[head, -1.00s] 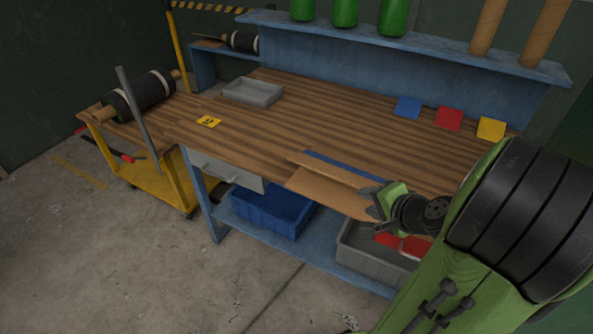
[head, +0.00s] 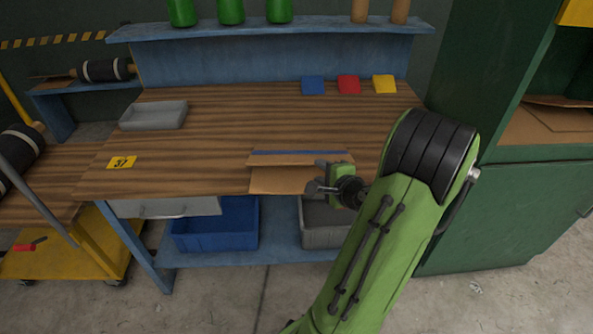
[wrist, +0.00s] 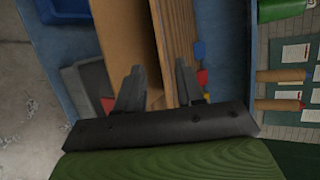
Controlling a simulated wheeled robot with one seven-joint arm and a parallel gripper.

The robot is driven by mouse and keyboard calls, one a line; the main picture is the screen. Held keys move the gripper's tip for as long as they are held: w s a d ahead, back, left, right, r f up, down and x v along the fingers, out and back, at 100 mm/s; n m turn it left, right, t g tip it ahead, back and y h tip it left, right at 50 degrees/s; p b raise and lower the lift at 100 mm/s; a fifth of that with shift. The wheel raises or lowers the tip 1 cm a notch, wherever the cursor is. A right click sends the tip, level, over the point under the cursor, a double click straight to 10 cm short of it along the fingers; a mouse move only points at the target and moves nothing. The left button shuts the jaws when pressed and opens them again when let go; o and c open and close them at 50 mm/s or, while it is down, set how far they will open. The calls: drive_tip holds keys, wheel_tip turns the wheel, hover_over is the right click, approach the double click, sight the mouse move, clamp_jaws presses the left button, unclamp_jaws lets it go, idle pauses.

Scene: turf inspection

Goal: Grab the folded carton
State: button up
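The folded carton (head: 282,180) is a flat brown cardboard piece at the front edge of the wooden workbench (head: 215,130), with part of it jutting past the edge. A blue strip (head: 290,152) runs along its back. My gripper (head: 313,177) is at the carton's right end, with its fingers pointing left. In the wrist view the fingers (wrist: 158,88) are spread apart. The left finger overlaps the brown carton (wrist: 125,35), and the right finger is over the bench side. I cannot tell whether either finger touches the carton.
A grey tray (head: 153,116) and a yellow "37" card (head: 122,162) lie on the bench. Blue, red and yellow squares (head: 348,84) stand at its back. A blue bin (head: 215,225) and grey bin (head: 322,238) sit below. A green cabinet (head: 500,220) stands right.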

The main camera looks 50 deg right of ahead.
sight(303, 159)
drive_tip(key=x, duration=1.1)
drive_tip(key=shift+w+a+b, duration=0.1)
drive_tip(key=shift+w+b, duration=0.2)
drive_tip(key=shift+b, duration=0.05)
drive_tip(key=shift+s, duration=0.1)
clamp_jaws()
idle(0.5)
